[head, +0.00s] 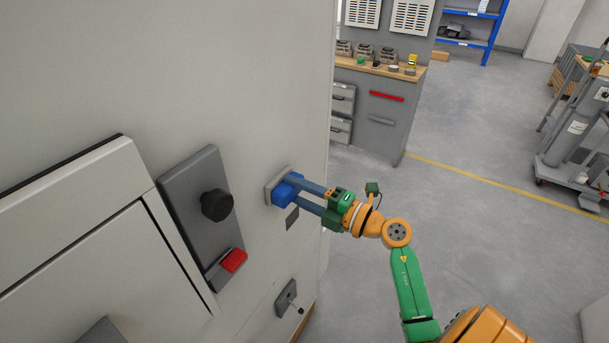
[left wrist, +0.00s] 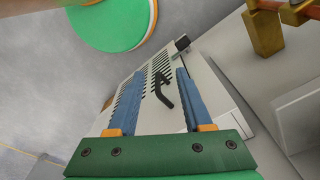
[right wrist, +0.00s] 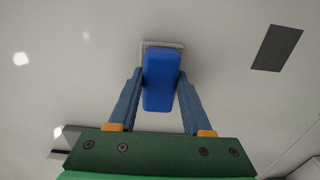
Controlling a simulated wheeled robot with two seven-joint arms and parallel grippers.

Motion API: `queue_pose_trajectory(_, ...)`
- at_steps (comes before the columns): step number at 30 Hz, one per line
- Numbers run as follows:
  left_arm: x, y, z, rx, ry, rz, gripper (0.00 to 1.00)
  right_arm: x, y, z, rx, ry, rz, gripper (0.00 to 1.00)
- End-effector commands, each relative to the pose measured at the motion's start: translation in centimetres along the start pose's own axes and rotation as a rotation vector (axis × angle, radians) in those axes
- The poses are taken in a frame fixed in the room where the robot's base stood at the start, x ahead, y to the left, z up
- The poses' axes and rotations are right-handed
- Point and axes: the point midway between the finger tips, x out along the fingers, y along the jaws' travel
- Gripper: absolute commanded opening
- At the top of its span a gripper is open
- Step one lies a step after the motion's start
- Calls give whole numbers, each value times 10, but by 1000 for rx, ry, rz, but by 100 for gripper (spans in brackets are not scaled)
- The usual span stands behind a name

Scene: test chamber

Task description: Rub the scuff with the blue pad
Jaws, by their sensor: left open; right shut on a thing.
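The blue pad (head: 287,190) is at the pale upright wall of the large cabinet, with a pale grey piece behind it; it also shows in the right wrist view (right wrist: 161,80). I cannot tell whether that piece belongs to the pad or the wall. My right gripper (head: 294,189) is shut on the pad, one finger on each side. A flat dark grey rectangular patch (head: 292,217) lies on the wall just below the pad, and at upper right in the right wrist view (right wrist: 277,47). I cannot tell if it is the scuff. My left gripper (left wrist: 161,74) is open and empty, outside the head view.
A small lever (head: 290,298) sticks out lower down. A workbench (head: 380,78) stands behind. The floor to the right is open up to a grey cart (head: 580,140).

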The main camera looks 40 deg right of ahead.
Motion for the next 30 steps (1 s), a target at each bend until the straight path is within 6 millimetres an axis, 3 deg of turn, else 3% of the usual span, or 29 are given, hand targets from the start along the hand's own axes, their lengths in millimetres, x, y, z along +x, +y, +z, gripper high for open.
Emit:
queue_pose_trajectory(8,-8,0,-1,0,0,0,50,1,2,-7,-1,1,1,5)
queue_pose_trajectory(30,22,1,2,0,0,0,50,-1,0,62,-2,-1,0,5)
